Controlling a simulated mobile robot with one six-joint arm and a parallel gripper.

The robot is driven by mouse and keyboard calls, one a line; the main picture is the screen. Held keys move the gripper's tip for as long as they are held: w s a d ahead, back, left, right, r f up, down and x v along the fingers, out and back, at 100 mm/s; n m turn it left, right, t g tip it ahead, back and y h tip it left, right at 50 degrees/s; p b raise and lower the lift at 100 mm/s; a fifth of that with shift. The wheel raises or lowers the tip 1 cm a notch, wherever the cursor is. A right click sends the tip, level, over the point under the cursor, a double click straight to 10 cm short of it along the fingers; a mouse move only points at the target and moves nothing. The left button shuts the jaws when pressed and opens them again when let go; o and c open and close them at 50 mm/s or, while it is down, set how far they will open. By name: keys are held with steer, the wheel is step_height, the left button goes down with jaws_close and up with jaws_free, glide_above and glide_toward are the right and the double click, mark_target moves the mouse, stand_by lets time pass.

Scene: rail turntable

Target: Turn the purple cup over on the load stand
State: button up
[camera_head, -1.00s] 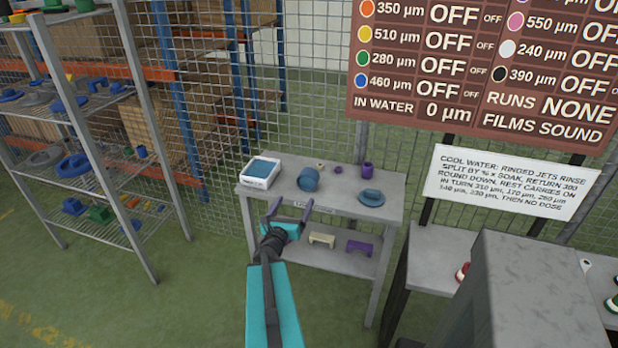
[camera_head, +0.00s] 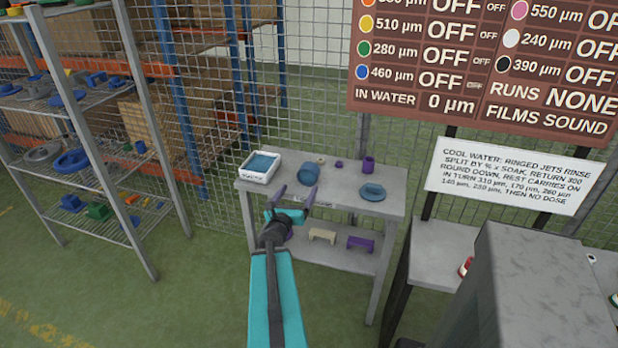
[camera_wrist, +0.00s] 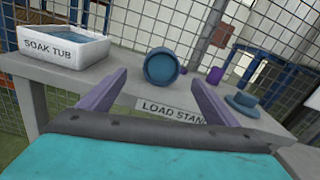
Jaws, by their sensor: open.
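The purple cup (camera_head: 368,164) stands at the back right of the load stand (camera_head: 340,197) in the head view. In the wrist view the purple cup (camera_wrist: 214,75) is small, behind the stand's label. I cannot tell which way up it is. My gripper (camera_head: 295,196) is open and empty at the stand's front edge, apart from the cup and to its left. In the wrist view its two purple fingers (camera_wrist: 158,95) frame a blue cup-like piece (camera_wrist: 161,67) lying with its round opening toward me.
The white soak tub (camera_head: 260,167) stands on the stand's left. The blue piece (camera_head: 309,174) lies mid-stand, and a blue hat-shaped piece (camera_head: 372,192) sits front right. A small purple piece (camera_head: 339,164) is at the back. Wire mesh closes off the rear.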

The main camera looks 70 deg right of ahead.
mark_target(308, 182)
steer(key=shift+d+f+b, duration=0.2)
steer(key=shift+d+b, duration=0.6)
steer(key=shift+b, duration=2.15)
steer(key=d+b, duration=0.1)
steer(key=b, duration=0.5)
steer(key=shift+r, duration=0.1)
steer(key=d+b, duration=0.2)
steer(key=b, duration=0.1)
steer(key=shift+w+b, duration=0.1)
steer(key=shift+b, duration=0.2)
steer(key=shift+d+b, duration=0.3)
steer(key=shift+b, duration=0.5)
steer(key=shift+d, duration=0.15)
steer(key=shift+d+r, duration=0.1)
steer(key=shift+d+b, duration=0.35)
steer(key=shift+d, duration=2.15)
